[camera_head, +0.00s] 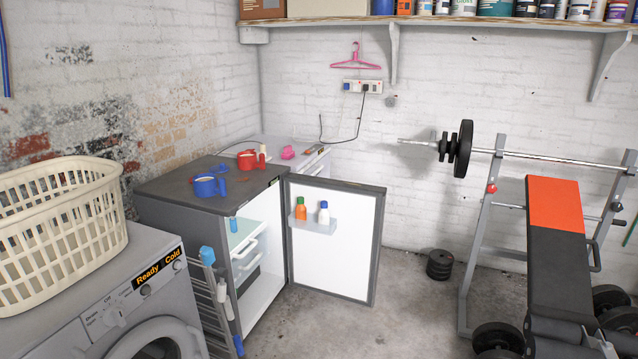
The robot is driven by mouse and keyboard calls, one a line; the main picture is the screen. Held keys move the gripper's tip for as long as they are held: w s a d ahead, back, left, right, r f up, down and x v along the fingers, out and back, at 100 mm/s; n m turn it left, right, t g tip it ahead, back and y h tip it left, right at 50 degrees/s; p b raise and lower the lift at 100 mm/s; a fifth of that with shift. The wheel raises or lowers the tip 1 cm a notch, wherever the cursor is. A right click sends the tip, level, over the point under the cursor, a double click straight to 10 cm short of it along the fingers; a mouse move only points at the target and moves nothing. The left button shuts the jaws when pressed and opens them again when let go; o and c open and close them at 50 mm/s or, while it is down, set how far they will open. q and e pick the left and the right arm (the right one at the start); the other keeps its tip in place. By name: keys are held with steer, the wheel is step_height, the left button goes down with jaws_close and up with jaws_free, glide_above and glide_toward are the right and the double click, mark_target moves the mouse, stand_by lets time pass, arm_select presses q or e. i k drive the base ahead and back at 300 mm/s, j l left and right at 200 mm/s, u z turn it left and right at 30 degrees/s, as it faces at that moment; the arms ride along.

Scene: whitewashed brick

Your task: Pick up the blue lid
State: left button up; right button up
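A blue mug-like item (206,187) sits on the dark top of the small fridge (160,187), with a smaller blue piece (219,169) beside it. I cannot tell whether either is a lid. In the open fridge door's shelf stands a white bottle (324,216) with a blue cap (324,205), upright, to the right of an orange bottle (300,211) with a green cap. Neither of my grippers is in view.
The fridge door (350,260) stands open to the right. A red mug-like item (247,160) is at the fridge top's back. A washing machine (95,330) bears a cream basket (60,235). A folded rack (212,300) leans by the fridge.

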mark_target(218, 169)
steer(key=i+l, duration=0.15)
steer(key=i, duration=0.8)
steer(key=i+l, duration=0.1)
steer(key=i, duration=0.9)
